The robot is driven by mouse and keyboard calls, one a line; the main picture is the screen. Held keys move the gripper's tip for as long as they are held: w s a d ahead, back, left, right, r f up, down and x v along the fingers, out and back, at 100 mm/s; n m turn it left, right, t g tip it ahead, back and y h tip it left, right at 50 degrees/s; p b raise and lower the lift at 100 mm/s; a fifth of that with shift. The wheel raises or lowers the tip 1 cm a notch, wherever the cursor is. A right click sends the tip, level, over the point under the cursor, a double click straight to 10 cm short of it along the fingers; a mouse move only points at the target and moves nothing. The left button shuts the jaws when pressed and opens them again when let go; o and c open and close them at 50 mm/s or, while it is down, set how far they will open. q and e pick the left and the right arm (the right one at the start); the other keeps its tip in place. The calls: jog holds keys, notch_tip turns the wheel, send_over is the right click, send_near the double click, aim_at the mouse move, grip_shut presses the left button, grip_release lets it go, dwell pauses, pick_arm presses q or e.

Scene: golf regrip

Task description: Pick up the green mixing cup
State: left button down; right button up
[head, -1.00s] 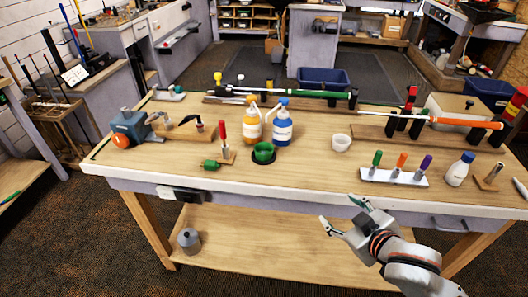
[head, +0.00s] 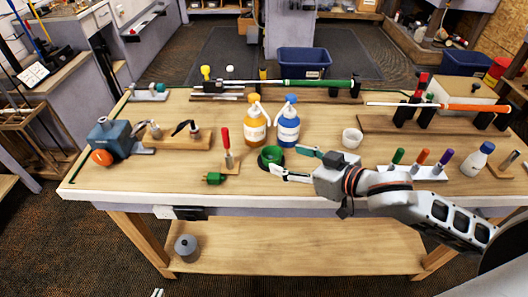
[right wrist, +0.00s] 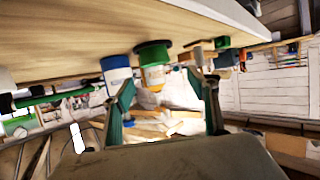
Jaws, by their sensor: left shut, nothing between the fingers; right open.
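The green mixing cup (head: 270,155) stands upright in a dark ring near the front middle of the bench. It also shows in the right wrist view (right wrist: 152,53), beyond and between the fingertips. My right gripper (head: 285,160) comes in from the right, just right of the cup, with its fingers spread and nothing held. One finger is toward the back and one toward the front of the cup. Whether they touch the cup, I cannot tell. Only the tips of my left gripper (head: 157,293) show at the bottom edge of the head view, shut and away from the bench.
An orange bottle (head: 254,128) and a blue bottle (head: 288,127) stand close behind the cup. A red-handled tool (head: 226,142) and a small green piece (head: 214,178) are to its left. A white cup (head: 352,138) and a rack of coloured handles (head: 410,172) are right.

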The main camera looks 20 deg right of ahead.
aim_at(266, 151)
jog(key=x, duration=0.7)
jog(key=shift+w+d+f, duration=0.15)
jog(key=shift+d+f, duration=0.15)
jog(key=shift+d, duration=0.1)
jog(key=c, duration=1)
